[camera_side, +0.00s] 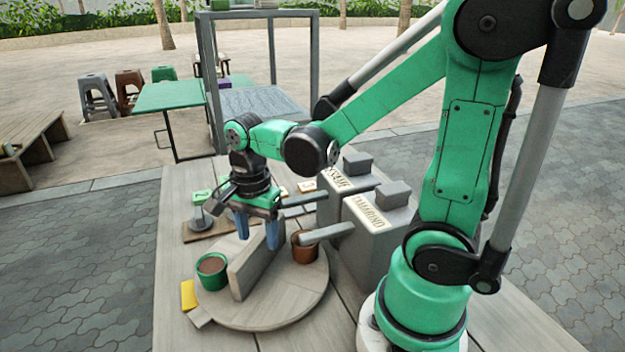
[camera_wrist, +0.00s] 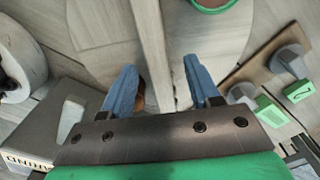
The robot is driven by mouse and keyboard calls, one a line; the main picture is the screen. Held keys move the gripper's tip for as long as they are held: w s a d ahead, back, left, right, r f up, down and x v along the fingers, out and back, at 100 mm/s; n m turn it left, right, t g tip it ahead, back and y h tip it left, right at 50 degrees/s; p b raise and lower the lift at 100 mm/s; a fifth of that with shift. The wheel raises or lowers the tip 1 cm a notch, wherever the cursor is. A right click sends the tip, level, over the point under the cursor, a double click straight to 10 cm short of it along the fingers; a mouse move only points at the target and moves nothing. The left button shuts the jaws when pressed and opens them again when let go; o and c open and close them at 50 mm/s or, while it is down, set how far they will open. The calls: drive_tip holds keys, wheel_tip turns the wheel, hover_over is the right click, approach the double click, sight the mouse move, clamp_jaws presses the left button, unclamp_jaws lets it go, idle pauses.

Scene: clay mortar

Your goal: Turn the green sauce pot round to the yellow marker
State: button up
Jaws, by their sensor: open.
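The green sauce pot (camera_side: 212,272) stands on the left side of a round wooden turntable (camera_side: 270,318). Its rim also shows at the top of the wrist view (camera_wrist: 212,5). An upright board (camera_side: 246,272) crosses the middle of the turntable, with a brown pot (camera_side: 303,249) on its other side. The yellow marker (camera_side: 188,295) lies at the table's left, just outside the turntable, near the green pot. My gripper (camera_side: 258,240) is open over the board. In the wrist view the board (camera_wrist: 165,45) runs between its blue fingers; contact is not visible.
Grey bins labelled sesame (camera_side: 345,185) and tamarind (camera_side: 378,238) stand right of the turntable. A ladle-like grey handle (camera_side: 326,233) reaches over the brown pot. Behind, a wooden strip (camera_side: 205,233) carries a grey weight and green number tags (camera_side: 201,197).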

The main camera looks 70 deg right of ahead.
drive_tip(key=shift+r, duration=0.9)
drive_tip(key=n, duration=0.1)
drive_tip(key=n+t, duration=0.1)
drive_tip(key=shift+a+r+n, duration=0.25)
drive_tip(key=shift+r+n, duration=0.05)
drive_tip(key=shift+r, duration=0.05)
drive_tip(key=n+t, duration=0.1)
drive_tip(key=n, duration=0.2)
drive_tip(key=a+r+n+t, duration=0.1)
drive_tip(key=n, duration=0.2)
drive_tip(key=r+n+t, duration=0.1)
drive_tip(key=n, duration=0.1)
drive_tip(key=shift+w+a+r+n+t, duration=0.1)
drive_tip(key=shift+a+r+n+t, duration=0.05)
drive_tip(key=shift+a+n+t, duration=0.2)
drive_tip(key=shift+a+r+n+t, duration=0.15)
drive_tip(key=shift+n+t, duration=0.1)
drive_tip(key=shift+n, duration=0.4)
drive_tip(key=shift+r+n+t, duration=0.15)
drive_tip(key=shift+n+t, duration=0.05)
drive_tip(key=shift+n, duration=0.4)
drive_tip(key=n, duration=0.1)
drive_tip(key=n+t, duration=0.1)
drive_tip(key=r+n, duration=0.1)
drive_tip(key=n, duration=0.1)
drive_tip(key=shift+w+a+t, duration=0.15)
drive_tip(key=shift+a+t, duration=0.15)
drive_tip(key=shift+a, duration=0.05)
